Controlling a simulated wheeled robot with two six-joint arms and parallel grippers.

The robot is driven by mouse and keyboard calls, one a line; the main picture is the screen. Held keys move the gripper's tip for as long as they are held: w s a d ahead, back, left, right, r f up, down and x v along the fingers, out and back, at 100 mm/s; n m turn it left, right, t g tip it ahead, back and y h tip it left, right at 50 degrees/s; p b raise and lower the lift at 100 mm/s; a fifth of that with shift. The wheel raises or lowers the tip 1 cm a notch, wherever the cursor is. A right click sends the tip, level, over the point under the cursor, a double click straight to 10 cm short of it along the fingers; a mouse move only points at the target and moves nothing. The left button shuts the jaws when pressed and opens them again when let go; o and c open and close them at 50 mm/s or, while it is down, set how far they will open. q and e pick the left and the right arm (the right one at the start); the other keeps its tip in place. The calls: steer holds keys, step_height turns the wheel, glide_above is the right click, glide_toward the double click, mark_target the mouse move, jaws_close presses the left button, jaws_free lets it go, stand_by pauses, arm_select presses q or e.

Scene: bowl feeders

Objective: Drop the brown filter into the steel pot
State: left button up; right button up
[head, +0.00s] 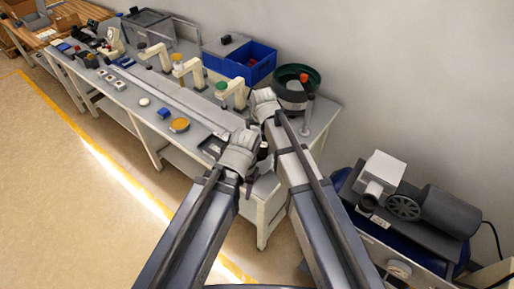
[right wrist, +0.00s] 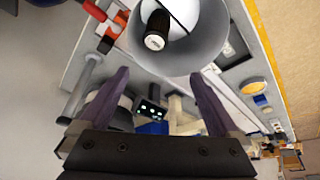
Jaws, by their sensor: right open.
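A grey metal bowl, which looks like the steel pot (right wrist: 207,45), shows in the right wrist view just beyond my fingertips. A dark cylinder (right wrist: 157,28) with a pale printed end is inside its outline; it looks black, and I cannot tell whether it is the brown filter. No clearly brown filter shows. My right gripper (right wrist: 158,78) is open with nothing between its fingers; in the head view it (head: 264,103) is over the bench's right end. My left gripper (head: 240,152) is just left of and nearer than it; its jaws are unclear.
A green bowl feeder (head: 291,98) with an orange part stands behind my right gripper. A blue bin (head: 250,72) and several small pale arms (head: 188,68) stand along the bench. An orange-red part (right wrist: 104,27) is beside the pot. A motor machine (head: 445,212) stands at the right.

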arm_select(q)
step_height(320, 180, up, 2)
steer(key=shift+p, duration=0.55)
arm_select(e)
steer(key=shift+v, duration=1.1)
steer(key=s+d+f+g, duration=0.2)
steer(key=s+d+g, duration=0.2)
steer(key=s+d, duration=1.35)
arm_select(q)
step_height(320, 180, down, 4)
steer(key=b, duration=0.3)
steer(key=shift+r+b, duration=0.15)
steer(key=shift+b, duration=0.2)
arm_select(e)
steer(key=s+a+f+n, duration=0.1)
steer(key=s+a, duration=0.2)
steer(key=a, duration=0.2)
steer(key=s+a+f+n+h, duration=0.1)
steer(key=s+a+f+n, duration=0.1)
steer(key=a, duration=0.4)
steer(key=shift+s+a+g, duration=0.3)
steer(key=shift+s+g, duration=0.1)
steer(key=shift+s, duration=0.25)
steer(key=shift+f, duration=0.1)
